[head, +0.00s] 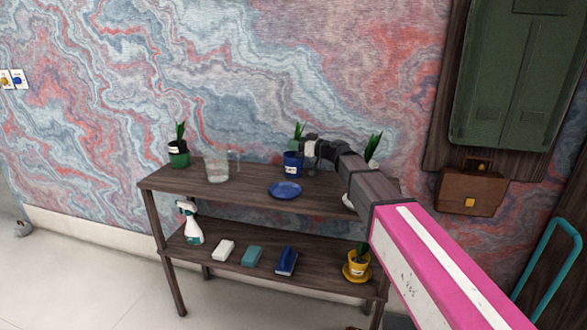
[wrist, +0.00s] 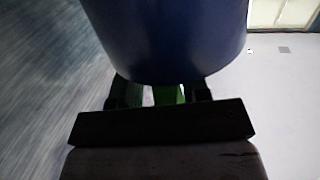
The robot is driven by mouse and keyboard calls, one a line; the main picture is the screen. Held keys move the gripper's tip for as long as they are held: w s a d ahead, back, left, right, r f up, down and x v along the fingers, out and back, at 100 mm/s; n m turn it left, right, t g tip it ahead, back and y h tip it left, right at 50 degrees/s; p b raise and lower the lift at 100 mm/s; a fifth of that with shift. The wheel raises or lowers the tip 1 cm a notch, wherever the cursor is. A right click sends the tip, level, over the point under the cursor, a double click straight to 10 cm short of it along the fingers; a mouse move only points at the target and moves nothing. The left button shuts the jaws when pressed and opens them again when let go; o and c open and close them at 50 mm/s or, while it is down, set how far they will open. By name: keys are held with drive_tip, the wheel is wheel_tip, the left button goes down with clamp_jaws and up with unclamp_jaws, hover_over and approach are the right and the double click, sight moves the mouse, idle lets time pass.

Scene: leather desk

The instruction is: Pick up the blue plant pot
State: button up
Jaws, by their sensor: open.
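The blue plant pot (head: 292,168) stands on the top shelf of a dark wooden rack, with a white label and a green plant in it. My gripper (head: 308,148) is at the pot's upper right in the head view, close to its rim and leaves. In the wrist view the blue pot (wrist: 165,35) fills the top middle, very near. My gripper's fingers (wrist: 158,94) are apart there, with green leaves showing between them. The pot hides part of the fingers, so I cannot tell whether they touch it.
On the top shelf (head: 235,195) are a green pot (head: 179,158), a clear pitcher (head: 216,167) and a blue plate (head: 285,190). A plant (head: 372,146) at right is partly behind my arm. The lower shelf holds a spray bottle (head: 190,222), several cleaning items and a yellow pot (head: 357,266).

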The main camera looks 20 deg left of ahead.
drive_tip(key=shift+c, duration=0.2)
clamp_jaws()
drive_tip(key=shift+r, duration=0.15)
